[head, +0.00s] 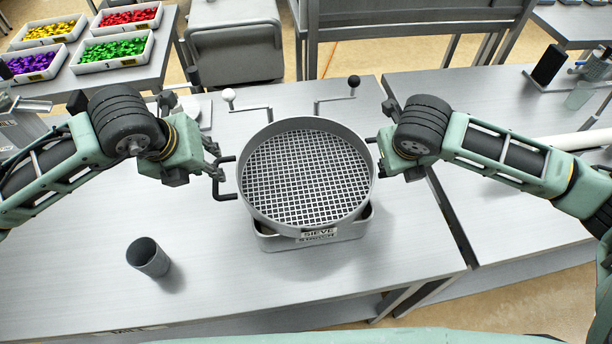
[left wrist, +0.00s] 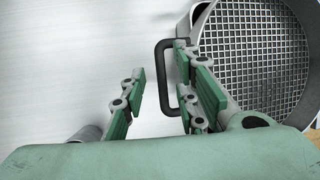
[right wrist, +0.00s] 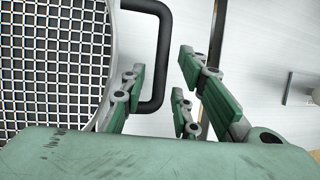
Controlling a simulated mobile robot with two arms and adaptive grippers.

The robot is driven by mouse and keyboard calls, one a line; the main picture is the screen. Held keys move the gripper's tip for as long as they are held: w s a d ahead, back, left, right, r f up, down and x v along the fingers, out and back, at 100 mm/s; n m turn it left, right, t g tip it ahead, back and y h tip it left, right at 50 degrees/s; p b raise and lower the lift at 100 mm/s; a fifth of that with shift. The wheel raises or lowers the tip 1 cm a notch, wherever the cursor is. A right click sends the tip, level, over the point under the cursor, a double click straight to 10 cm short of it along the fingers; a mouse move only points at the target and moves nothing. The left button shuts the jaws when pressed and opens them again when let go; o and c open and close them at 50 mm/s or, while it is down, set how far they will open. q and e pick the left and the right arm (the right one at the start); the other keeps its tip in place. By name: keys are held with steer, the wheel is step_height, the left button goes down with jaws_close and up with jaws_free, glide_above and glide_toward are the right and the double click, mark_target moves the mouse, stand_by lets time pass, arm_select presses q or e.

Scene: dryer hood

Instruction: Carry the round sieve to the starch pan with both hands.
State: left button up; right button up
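The round sieve (head: 307,178), a grey ring with a square mesh and a SIEVE label, sits over the grey starch pan (head: 345,229), whose label is partly covered. It looks rested on the pan; the contact is hidden. My left gripper (head: 216,172) is open, with the sieve's black left handle (left wrist: 161,62) between its fingers in the left wrist view. My right gripper (head: 383,158) is open, with the right handle (right wrist: 164,60) between its fingers in the right wrist view. Neither gripper is closed on its handle.
A dark grey cup (head: 148,257) stands on the table (head: 90,235) at front left. Two cranks, with a white knob (head: 228,95) and a black knob (head: 354,81), stand behind the sieve. A gap separates the right table (head: 480,200). Trays of coloured pieces (head: 117,50) lie at back left.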

steer(key=shift+r, duration=0.1)
arm_select(q)
steer(key=v, duration=0.6)
arm_select(e)
steer(key=v, duration=1.1)
steer(key=shift+s+r, duration=0.15)
steer(key=shift+r, duration=0.25)
arm_select(q)
steer(key=shift+r, duration=0.1)
